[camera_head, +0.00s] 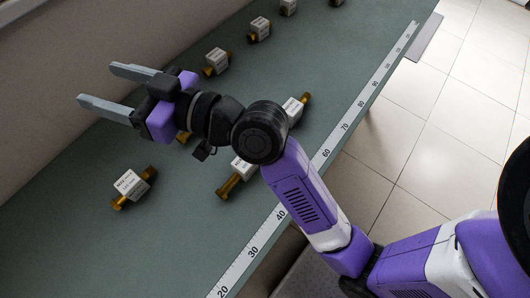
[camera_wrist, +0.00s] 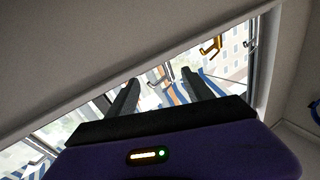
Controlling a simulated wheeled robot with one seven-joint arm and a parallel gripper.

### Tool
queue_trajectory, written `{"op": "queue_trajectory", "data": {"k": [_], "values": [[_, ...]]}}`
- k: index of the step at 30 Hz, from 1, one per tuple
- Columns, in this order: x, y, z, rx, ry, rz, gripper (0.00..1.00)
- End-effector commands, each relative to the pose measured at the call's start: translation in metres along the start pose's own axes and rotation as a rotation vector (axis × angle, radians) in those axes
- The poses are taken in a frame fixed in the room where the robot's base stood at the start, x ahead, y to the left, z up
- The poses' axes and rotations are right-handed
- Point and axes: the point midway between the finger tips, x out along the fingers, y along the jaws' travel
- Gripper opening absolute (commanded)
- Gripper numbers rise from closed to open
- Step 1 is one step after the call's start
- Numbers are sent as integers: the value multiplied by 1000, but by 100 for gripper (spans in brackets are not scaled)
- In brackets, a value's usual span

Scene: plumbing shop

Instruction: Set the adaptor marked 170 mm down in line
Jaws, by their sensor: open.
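Several brass adaptors with white labels lie on the green bench top (camera_head: 60,215). One adaptor (camera_head: 132,187) lies at the lower left, apart from my arm. A second adaptor (camera_head: 236,178) is partly hidden behind my arm, and a third (camera_head: 296,106) shows just right of my arm's black joint. Others lie farther back, such as one (camera_head: 216,62) and one (camera_head: 259,30). The label print is too small to read, so I cannot tell which is marked 170 mm. My gripper (camera_head: 98,86) is open and empty above the bench, pointing left; its fingers also show in the wrist view (camera_wrist: 160,90).
A white ruler strip (camera_head: 325,152) with numbers runs along the bench's front edge. A brass end (camera_head: 184,137) shows beneath my gripper. A wall borders the bench at the back. The tiled floor (camera_head: 440,100) lies right of the bench. The wrist view faces a window (camera_wrist: 225,60).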

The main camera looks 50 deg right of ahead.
Motion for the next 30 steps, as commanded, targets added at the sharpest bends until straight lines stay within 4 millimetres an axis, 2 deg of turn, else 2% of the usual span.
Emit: {"op": "queue_trajectory", "data": {"k": [1,5,8,12,16,19,24,27,30], "values": [[-11,-2,15,55,-3,41,60],[-44,1,49,153,-12,165,60],[-77,2,77,200,-34,254,60],[-132,1,114,224,-84,364,60],[-191,-2,139,202,-141,440,60],[-237,-5,151,159,-188,476,60],[-309,-9,154,50,-263,483,60],[-339,-11,149,-12,-294,463,60],[-357,-12,143,-56,-312,441,60]]}}
